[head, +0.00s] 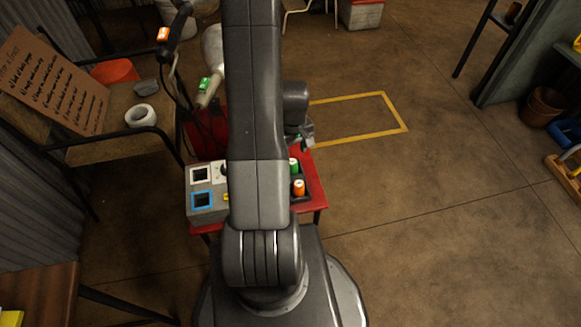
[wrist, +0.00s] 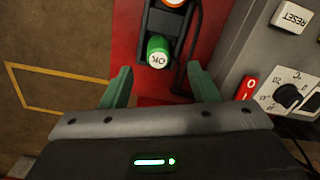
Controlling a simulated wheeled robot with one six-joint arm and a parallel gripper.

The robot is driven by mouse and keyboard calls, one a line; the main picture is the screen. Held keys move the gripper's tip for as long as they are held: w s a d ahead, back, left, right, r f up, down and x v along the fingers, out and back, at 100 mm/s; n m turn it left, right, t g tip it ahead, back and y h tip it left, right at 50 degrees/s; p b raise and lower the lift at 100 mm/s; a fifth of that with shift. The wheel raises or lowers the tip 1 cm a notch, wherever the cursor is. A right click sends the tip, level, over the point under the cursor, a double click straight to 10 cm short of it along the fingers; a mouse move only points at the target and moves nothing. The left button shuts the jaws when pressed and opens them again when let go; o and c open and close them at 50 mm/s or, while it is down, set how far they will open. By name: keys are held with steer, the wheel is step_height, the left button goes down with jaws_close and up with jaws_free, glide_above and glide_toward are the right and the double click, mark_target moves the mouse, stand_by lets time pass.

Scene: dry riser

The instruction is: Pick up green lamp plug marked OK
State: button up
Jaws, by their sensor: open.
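The green lamp plug (wrist: 159,50), marked OK on its white top, stands in a dark holder in the wrist view. In the head view the green plug (head: 294,165) shows just right of my arm. My gripper (wrist: 160,78) is open, its two green fingers spread to either side below the plug in the wrist picture. Nothing is between the fingers. In the head view my gripper (head: 305,135) is mostly hidden behind my arm, close to the plug.
An orange plug (head: 299,187) stands in the same dark holder (wrist: 171,22), on a red table (head: 316,203). A grey control box (head: 207,206) with a dial (wrist: 287,95), a red switch (wrist: 247,87) and a RESET button (wrist: 292,17) stands beside it. A dark cable runs along the holder.

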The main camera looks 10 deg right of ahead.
steer(key=f, duration=0.2)
steer(key=f+b, duration=0.1)
steer(key=f, duration=0.2)
steer(key=f+b, duration=0.1)
steer(key=f, duration=0.1)
steer(key=shift+w+f, duration=0.2)
steer(key=shift+w, duration=0.1)
steer(key=c, duration=1.1)
